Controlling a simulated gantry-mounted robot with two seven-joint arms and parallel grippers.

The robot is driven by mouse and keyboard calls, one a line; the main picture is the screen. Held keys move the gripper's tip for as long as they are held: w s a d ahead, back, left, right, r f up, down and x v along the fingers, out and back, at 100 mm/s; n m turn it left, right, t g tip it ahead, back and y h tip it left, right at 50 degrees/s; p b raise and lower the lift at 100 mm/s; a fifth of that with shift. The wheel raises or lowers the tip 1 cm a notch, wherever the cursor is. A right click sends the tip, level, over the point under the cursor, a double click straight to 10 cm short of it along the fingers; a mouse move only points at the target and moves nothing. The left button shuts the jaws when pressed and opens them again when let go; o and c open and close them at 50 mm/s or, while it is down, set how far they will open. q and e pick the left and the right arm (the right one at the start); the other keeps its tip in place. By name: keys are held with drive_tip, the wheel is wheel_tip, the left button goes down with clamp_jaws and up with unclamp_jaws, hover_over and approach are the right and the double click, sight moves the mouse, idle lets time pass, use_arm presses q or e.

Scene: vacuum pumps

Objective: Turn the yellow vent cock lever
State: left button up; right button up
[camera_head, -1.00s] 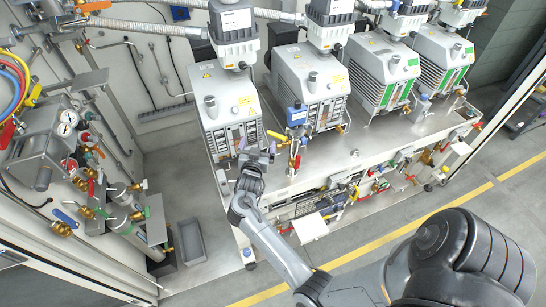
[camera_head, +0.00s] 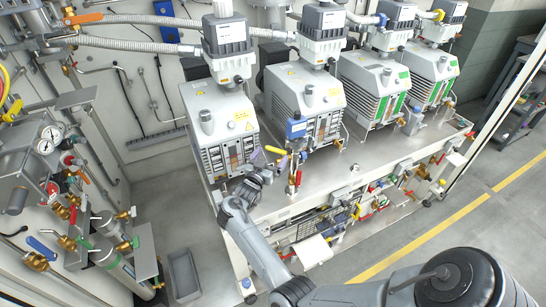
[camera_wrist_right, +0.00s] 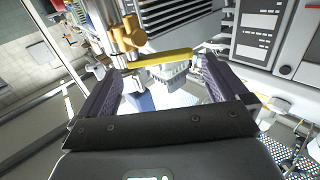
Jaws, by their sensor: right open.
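The yellow vent cock lever (camera_head: 276,150) is at the front of the pump bench, between the first two pumps, beside a blue-topped fitting (camera_head: 297,129). In the right wrist view the lever (camera_wrist_right: 160,57) runs crosswise from a brass-coloured valve body (camera_wrist_right: 129,34) at its left end. My right gripper (camera_head: 264,164) is close to the lever in the head view. In the wrist view its dark fingers (camera_wrist_right: 155,72) are spread apart, with the lever across the gap near their tips. I cannot tell whether a finger touches it. My left gripper is not in view.
Several grey pumps (camera_head: 219,127) stand along the steel bench. A red-handled valve (camera_head: 297,180) is right beside the gripper. A gauge panel with hoses and valves (camera_head: 40,150) is at the left. A grey bin (camera_head: 184,275) stands on the floor. Open floor lies at the right front.

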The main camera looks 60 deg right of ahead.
drive_tip(key=shift+w+d+b, duration=0.2)
drive_tip(key=shift+d+b, duration=0.15)
drive_tip(key=shift+d, duration=0.9)
drive_tip(key=c, duration=1.1)
drive_tip(key=shift+c, duration=0.5)
